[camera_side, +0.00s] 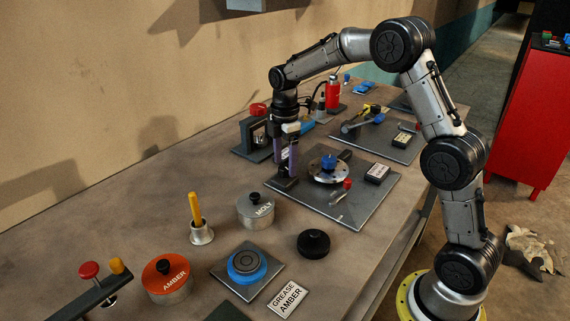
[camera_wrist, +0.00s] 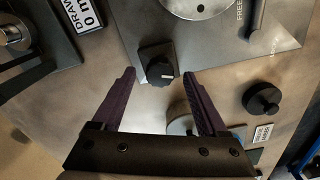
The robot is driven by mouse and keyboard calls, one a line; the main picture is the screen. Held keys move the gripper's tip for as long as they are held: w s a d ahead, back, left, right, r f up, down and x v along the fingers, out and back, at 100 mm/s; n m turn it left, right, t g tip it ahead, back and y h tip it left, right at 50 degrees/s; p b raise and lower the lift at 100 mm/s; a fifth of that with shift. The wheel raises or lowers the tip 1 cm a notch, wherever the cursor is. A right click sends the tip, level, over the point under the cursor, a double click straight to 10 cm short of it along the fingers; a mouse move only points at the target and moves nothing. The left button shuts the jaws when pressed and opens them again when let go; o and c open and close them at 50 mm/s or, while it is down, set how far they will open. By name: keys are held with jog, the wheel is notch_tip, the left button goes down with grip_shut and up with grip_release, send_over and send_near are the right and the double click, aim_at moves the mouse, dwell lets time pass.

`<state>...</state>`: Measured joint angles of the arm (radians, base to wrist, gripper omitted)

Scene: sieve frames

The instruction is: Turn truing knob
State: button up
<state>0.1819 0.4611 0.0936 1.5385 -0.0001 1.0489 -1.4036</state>
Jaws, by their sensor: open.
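A black knob (camera_wrist: 160,70) with a pale pointer mark sits on a dark block (camera_wrist: 155,52) at the plate's edge; I take it as the truing knob. In the wrist view my gripper (camera_wrist: 160,76) is open, its purple fingertips on either side of the knob with a gap at each side. In the side view my gripper (camera_side: 287,170) points down over the dark block (camera_side: 286,184), and the fingers hide the knob there. The grey plate (camera_side: 345,212) also carries a silver disc (camera_side: 322,176) with a blue piece (camera_side: 329,162) on it.
A dark stand with a red top (camera_side: 257,109) is close behind my gripper. A MOLY tin (camera_side: 255,211), a black round knob (camera_side: 313,243), an AMBER tin (camera_side: 167,281) and a yellow-handled tool (camera_side: 195,209) stand nearer the camera.

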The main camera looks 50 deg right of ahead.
jog(key=shift+f, duration=0.65)
grip_shut()
